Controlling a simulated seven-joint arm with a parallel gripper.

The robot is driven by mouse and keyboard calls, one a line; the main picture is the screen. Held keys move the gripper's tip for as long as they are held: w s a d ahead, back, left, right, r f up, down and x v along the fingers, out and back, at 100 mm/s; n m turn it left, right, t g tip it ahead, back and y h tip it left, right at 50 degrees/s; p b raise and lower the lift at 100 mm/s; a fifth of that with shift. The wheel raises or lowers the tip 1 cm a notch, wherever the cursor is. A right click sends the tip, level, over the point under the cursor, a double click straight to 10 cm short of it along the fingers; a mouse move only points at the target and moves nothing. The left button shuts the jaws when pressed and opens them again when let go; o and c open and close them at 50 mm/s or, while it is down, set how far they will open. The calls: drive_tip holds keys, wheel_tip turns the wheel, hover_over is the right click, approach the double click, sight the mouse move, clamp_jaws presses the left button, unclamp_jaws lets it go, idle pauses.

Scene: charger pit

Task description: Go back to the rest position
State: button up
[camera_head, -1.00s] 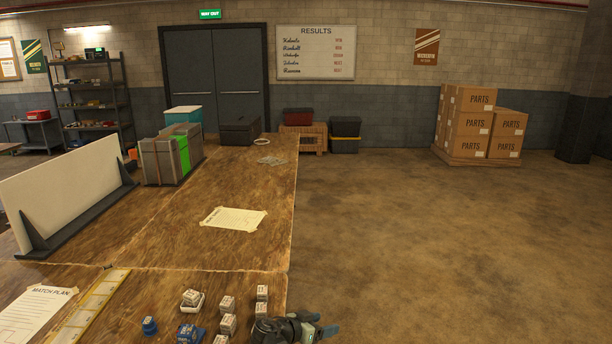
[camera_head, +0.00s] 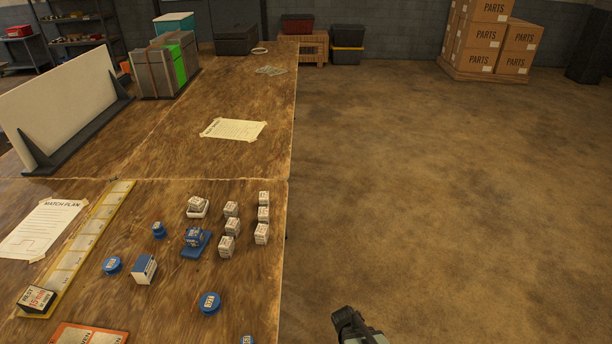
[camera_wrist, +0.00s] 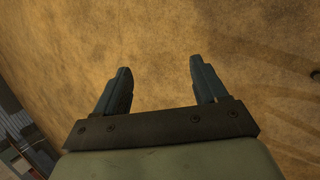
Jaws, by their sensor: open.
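My gripper (camera_wrist: 157,75) is open and empty in the wrist view. Its two dark fingers stand apart with only the brown floor beyond them. In the head view, a dark part of my arm shows at the bottom, right of the table (camera_head: 240,155) and over the floor (camera_head: 430,190); the fingers cannot be made out there. The gripper touches nothing that I can see.
Several white cubes (camera_head: 227,246), blue round pieces (camera_head: 209,303) and a blue tray with a block (camera_head: 196,242) stand on the near table. A yellow strip (camera_head: 90,235) lies left of them. Stacked parts boxes (camera_head: 483,38) stand far right. The floor right of the table is clear.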

drive_tip(key=s+f+g+y, duration=0.1)
drive_tip(key=s+f+y, duration=0.1)
drive_tip(key=s, duration=0.5)
drive_tip(key=s+a+f+n+g+y, duration=0.1)
drive_tip(key=s+f+g+y, duration=0.1)
drive_tip(key=s, duration=0.6)
drive_tip(key=shift+a+f, duration=0.3)
drive_tip(key=shift+f, duration=0.25)
